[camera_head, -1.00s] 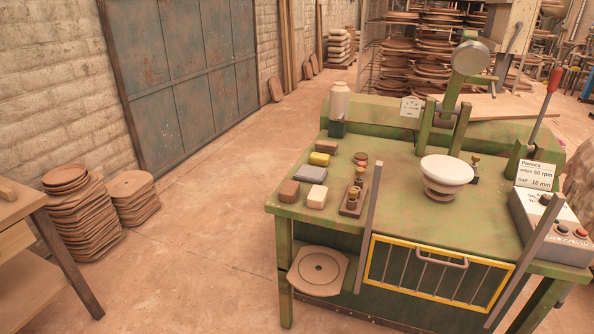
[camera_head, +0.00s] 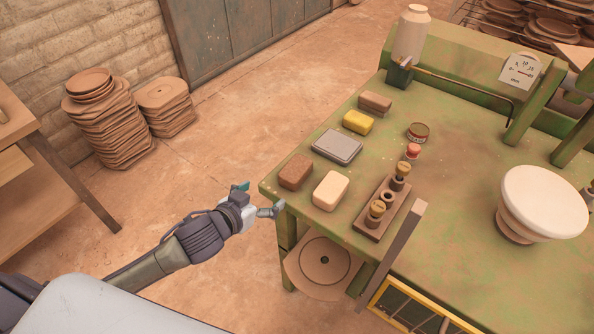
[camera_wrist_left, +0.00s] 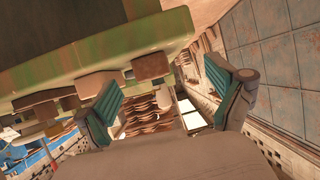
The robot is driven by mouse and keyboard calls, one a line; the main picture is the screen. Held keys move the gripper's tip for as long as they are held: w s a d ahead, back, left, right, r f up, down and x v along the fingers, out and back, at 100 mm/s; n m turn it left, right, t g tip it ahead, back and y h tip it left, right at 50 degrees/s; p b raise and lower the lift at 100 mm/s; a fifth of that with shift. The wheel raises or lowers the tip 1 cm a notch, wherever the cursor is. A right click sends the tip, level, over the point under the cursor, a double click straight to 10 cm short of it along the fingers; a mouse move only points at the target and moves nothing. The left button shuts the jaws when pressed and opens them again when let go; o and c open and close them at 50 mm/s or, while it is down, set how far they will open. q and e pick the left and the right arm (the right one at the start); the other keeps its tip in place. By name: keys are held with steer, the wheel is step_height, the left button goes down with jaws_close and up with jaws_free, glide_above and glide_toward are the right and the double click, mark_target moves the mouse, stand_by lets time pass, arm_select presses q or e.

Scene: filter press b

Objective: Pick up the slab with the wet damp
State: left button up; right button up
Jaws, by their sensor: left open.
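Several small blocks lie on the left part of the green table: a dark brown block (camera_head: 296,172), a cream block (camera_head: 330,190), a grey slab (camera_head: 337,146), a yellow block (camera_head: 358,122) and a lighter brown block (camera_head: 374,102). I cannot tell by sight which is damp. My left gripper (camera_head: 257,199) is open and empty, just off the table's left front corner, apart from the blocks. Its two teal-padded fingers (camera_wrist_left: 165,95) are spread in the left wrist view, with blocks along the table edge beyond them. My right gripper is not in view.
A grey upright bar (camera_head: 398,245) stands at the front edge.

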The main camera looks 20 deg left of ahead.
arm_select(q)
glide_toward(294, 170)
steer(key=shift+h, duration=0.4)
steer(key=x, duration=0.4)
steer(key=shift+w+f, duration=0.3)
steer(key=shift+w, duration=0.05)
steer(key=shift+p+x, duration=0.5)
steer(key=shift+x, duration=2.6)
steer(key=shift+a, duration=0.2)
steer(key=shift+t, duration=0.3)
steer(key=c, duration=1.6)
